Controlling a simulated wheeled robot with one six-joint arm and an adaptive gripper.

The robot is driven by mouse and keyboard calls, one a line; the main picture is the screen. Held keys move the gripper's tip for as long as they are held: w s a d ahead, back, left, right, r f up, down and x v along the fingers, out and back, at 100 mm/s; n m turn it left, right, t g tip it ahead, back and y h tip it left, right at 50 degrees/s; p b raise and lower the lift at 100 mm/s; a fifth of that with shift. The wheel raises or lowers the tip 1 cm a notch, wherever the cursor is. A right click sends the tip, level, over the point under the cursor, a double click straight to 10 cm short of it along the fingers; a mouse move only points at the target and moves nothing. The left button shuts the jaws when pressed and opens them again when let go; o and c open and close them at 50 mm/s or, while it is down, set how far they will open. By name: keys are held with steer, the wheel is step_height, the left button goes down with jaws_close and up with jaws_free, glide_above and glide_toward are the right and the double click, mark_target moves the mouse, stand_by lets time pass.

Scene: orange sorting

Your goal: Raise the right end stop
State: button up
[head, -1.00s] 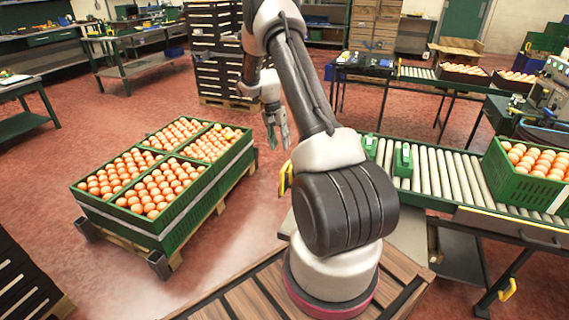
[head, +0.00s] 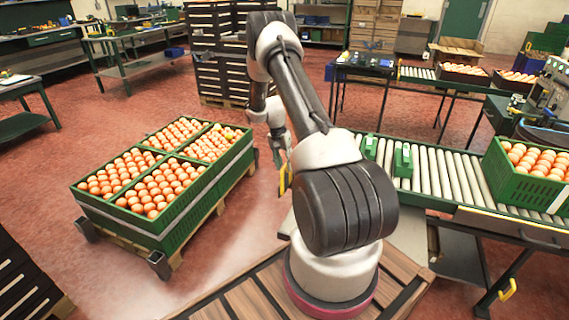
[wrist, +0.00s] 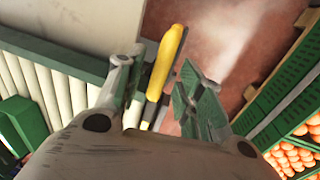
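A yellow handle (head: 284,180) stands at the left end of the roller conveyor. In the wrist view the yellow handle (wrist: 166,58) has a dark lower part and lies in the gap between my fingers. My gripper (head: 279,153) is above and beside it in the head view. In the wrist view my gripper (wrist: 160,80) is open, with one finger on each side of the handle and no clear contact. Two green blocks (head: 370,147) (head: 403,160) sit at the conveyor's left end. I cannot tell which part is the right end stop.
The roller conveyor (head: 450,178) carries a green crate of oranges (head: 530,170) at right. Another yellow handle (head: 507,289) hangs under its front edge. Green crates of oranges on a pallet (head: 160,185) stand at left. Red floor between pallet and conveyor is clear.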

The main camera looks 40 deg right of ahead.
jaws_close()
step_height(320, 180, up, 8)
steer(key=shift+f, duration=0.25)
steer(key=shift+w, duration=0.1)
steer(key=shift+c, duration=0.5)
jaws_free()
steer(key=shift+r, duration=0.15)
steer(key=shift+o, duration=0.7)
step_height(320, 180, up, 12)
steer(key=w+a, duration=0.1)
steer(key=shift+w+f, duration=0.2)
steer(key=shift+w, duration=0.2)
steer(key=shift+a, duration=0.1)
